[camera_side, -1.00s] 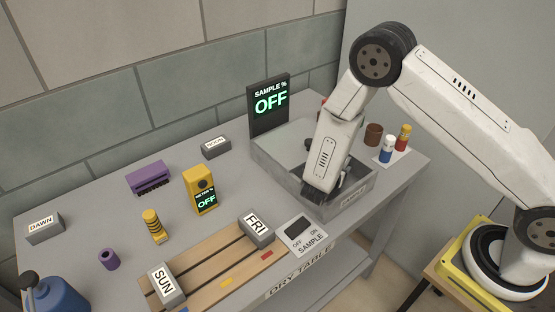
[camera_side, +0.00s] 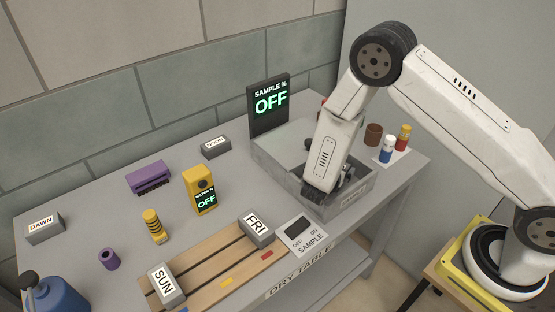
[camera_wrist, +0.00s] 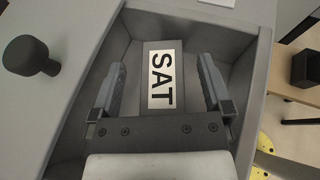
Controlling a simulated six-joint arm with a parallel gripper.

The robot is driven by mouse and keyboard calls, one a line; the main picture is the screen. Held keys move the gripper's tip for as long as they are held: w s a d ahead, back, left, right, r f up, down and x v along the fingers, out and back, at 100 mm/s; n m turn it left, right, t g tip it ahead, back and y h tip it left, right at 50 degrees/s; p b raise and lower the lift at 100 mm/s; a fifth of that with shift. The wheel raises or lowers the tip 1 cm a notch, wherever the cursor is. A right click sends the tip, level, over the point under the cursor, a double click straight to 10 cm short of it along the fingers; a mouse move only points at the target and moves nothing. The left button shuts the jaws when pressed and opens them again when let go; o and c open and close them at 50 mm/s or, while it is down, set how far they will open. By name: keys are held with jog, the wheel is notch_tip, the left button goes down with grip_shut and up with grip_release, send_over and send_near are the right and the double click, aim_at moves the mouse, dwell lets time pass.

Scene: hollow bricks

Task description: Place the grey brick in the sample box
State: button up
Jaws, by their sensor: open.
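A grey brick with a white SAT label (camera_wrist: 161,80) lies on the floor of the grey sample box (camera_wrist: 247,45) in the wrist view. My gripper (camera_wrist: 161,72) is open, with one finger on each side of the brick and a visible gap to each finger. In the side view, my gripper (camera_side: 345,183) is down at the box (camera_side: 277,170), near its front wall. My arm hides the SAT brick there. Other grey bricks are FRI (camera_side: 257,230) and SUN (camera_side: 166,284) on the wooden slats, with DAWN (camera_side: 45,230) and another brick (camera_side: 216,147) on the table.
A dark knob (camera_wrist: 28,55) stands beside the box opening. The SAMPLE display (camera_side: 269,103) behind the box reads OFF. A yellow meter (camera_side: 200,190), purple brush (camera_side: 149,177) and small bottles (camera_side: 387,151) stand around. A switch panel (camera_side: 301,237) lies before the box.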

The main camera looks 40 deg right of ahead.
jog(key=shift+r, duration=0.35)
jog(key=v, duration=1.2)
jog(key=shift+f, duration=0.1)
jog(key=s+d+r+m+g+y, duration=0.1)
jog(key=s+r+m+y, duration=0.3)
jog(key=m, duration=0.7)
jog(key=s+d+r+m+g+y, duration=0.1)
jog(key=s+d+r+m+y, duration=0.2)
jog(key=s+r+m+y, duration=0.2)
jog(key=m+y, duration=0.3)
jog(key=m, duration=0.3)
jog(key=shift+s+m, duration=0.2)
jog(key=shift+m, duration=0.1)
jog(key=shift+f, duration=0.1)
jog(key=shift+c, duration=0.2)
